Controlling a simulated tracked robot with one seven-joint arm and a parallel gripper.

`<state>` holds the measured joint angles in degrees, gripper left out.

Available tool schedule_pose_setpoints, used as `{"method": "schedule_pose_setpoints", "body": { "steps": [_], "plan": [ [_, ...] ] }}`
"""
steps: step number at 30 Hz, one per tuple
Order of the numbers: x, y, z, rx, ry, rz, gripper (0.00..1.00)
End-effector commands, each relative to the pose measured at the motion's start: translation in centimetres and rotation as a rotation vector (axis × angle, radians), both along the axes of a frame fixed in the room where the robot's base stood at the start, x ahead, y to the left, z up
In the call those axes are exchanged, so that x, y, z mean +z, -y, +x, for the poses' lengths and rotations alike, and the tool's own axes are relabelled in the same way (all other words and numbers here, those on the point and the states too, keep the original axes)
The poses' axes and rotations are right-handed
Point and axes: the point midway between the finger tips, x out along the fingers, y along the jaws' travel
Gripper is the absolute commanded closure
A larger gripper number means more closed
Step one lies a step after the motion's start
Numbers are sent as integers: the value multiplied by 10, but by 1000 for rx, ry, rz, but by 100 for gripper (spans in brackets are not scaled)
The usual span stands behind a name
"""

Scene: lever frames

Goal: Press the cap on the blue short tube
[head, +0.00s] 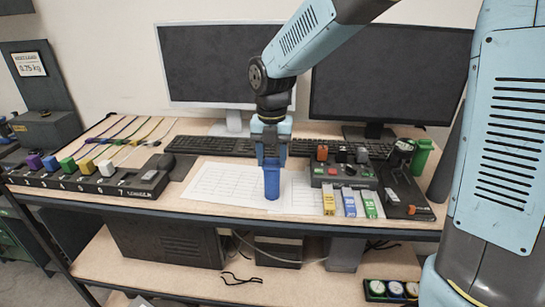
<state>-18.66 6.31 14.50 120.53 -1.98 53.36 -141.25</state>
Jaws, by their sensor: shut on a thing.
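The blue short tube (272,184) is upright near the front of the desk, over the white papers. My gripper (271,159) points down from above and is shut on the upper end of the blue piece. The fingers cover the top, so I cannot tell the cap from the tube. I also cannot tell whether its bottom touches the paper or hangs a little above it.
A numbered block with coloured plugs (88,180) is at the left. A control box (343,174) and yellow, blue and green pieces (349,203) stand to the right. A keyboard (215,146) and two monitors are behind. The desk's front edge (300,231) is close.

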Motion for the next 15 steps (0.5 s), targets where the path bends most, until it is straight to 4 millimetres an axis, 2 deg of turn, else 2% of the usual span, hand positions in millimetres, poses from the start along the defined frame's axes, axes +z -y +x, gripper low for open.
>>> {"method": "schedule_pose_setpoints", "body": {
  "steps": [7, 8, 15],
  "plan": [
    [0, 0, 0, 0, 0, 0, 80],
    [0, 0, 0, 0, 0, 0, 50],
    [0, 0, 0, 0, 0, 0, 28]
  ]
}}
